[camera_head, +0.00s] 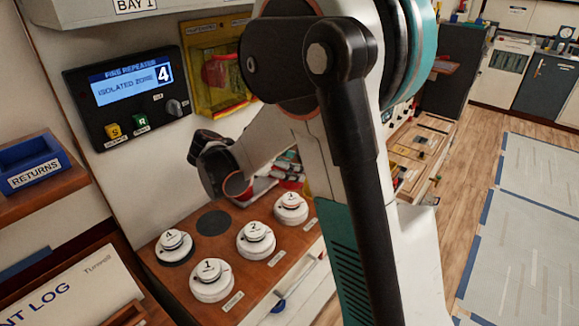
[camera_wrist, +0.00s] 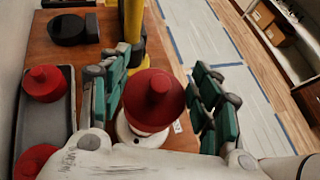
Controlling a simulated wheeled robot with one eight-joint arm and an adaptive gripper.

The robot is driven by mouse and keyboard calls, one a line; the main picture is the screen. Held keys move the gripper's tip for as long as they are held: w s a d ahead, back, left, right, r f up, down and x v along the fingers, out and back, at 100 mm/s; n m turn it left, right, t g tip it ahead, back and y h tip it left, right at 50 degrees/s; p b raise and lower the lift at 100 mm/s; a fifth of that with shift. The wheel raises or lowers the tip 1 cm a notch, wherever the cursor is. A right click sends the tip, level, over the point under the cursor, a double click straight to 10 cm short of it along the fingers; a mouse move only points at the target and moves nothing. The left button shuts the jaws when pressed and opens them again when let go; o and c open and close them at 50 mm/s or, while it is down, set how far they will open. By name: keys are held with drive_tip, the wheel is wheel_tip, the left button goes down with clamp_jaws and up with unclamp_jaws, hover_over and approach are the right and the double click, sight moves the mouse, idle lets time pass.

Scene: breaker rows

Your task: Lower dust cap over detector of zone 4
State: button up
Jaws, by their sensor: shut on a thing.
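The panel (camera_head: 128,88) in the head view reads isolated zone 4. The white detector marked 4 (camera_head: 173,246) stands on a dark disc at the left of the wooden shelf (camera_head: 232,292). My gripper (camera_head: 222,172) is behind and above it to the right, apart from it. It is shut on a red dust cap (camera_head: 237,185), partly hidden by the fingers. In the wrist view the red cap (camera_wrist: 155,97) sits between the green finger pads, knob toward the camera. A white round thing (camera_wrist: 140,136) shows partly beneath it; I cannot tell whether they touch.
An empty dark disc (camera_head: 214,222) lies between. In the wrist view a grey tray (camera_wrist: 66,112) holds red caps, near a yellow post (camera_wrist: 133,22) and a black round thing (camera_wrist: 68,29).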

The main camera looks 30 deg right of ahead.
drive_tip(key=shift+f, duration=0.1)
drive_tip(key=b, duration=0.4)
hover_over(291, 197)
drive_tip(key=shift+f, duration=2.95)
drive_tip(key=shift+f+b, duration=0.55)
drive_tip(key=shift+f, duration=0.9)
drive_tip(key=o, duration=0.9)
drive_tip(key=shift+o, duration=0.2)
drive_tip(key=v, duration=1.2)
